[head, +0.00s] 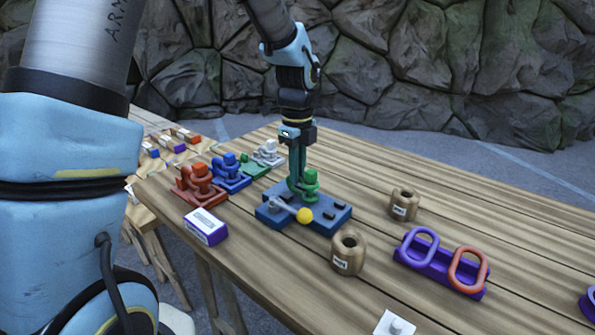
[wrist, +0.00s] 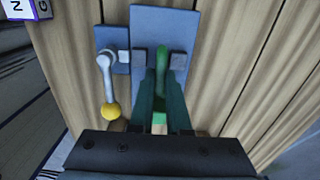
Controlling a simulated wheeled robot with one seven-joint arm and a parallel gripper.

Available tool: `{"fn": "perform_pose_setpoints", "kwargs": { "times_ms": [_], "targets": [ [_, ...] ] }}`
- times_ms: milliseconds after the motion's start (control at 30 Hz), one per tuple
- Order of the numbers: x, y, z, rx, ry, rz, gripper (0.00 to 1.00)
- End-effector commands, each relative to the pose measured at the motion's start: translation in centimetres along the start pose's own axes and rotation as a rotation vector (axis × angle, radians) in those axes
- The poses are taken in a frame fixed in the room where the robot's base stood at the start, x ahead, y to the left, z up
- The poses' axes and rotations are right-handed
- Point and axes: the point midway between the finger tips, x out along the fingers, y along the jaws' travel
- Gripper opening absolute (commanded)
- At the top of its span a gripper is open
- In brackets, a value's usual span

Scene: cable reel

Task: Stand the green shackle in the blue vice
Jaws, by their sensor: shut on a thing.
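The blue vice (head: 335,214) sits on the wooden table. In the wrist view its plate (wrist: 150,18) shows with a grey jaw block on each side, and its lever with a yellow knob (head: 304,215) is at the left. My gripper (head: 298,188) points down over the vice and is shut on the green shackle (head: 311,180). In the wrist view the shackle (wrist: 162,68) shows between my fingers (wrist: 164,105) and lies between the grey jaw blocks. My fingers hide part of it. I cannot tell whether it touches the vice floor.
Left of the vice stand a red holder (head: 200,186), a blue one (head: 231,175), a green one (head: 254,168) and a white one (head: 268,154). A purple box (head: 205,227), two wooden spools (head: 347,254) (head: 403,204) and a purple rack (head: 430,265) with two links surround the vice.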

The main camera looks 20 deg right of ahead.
Motion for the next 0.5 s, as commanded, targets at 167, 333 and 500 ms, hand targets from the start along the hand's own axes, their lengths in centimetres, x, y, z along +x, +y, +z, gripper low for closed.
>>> {"fn": "perform_pose_setpoints", "kwargs": {
  "times_ms": [167,333,500],
  "targets": [
    [0.27,-0.01,0.00,0.000,0.000,0.000,0.00],
    [0.52,-0.01,0.00,0.000,0.000,0.000,0.00],
    [0.60,-0.01,0.01,0.000,0.000,0.000,0.24]
  ]
}}
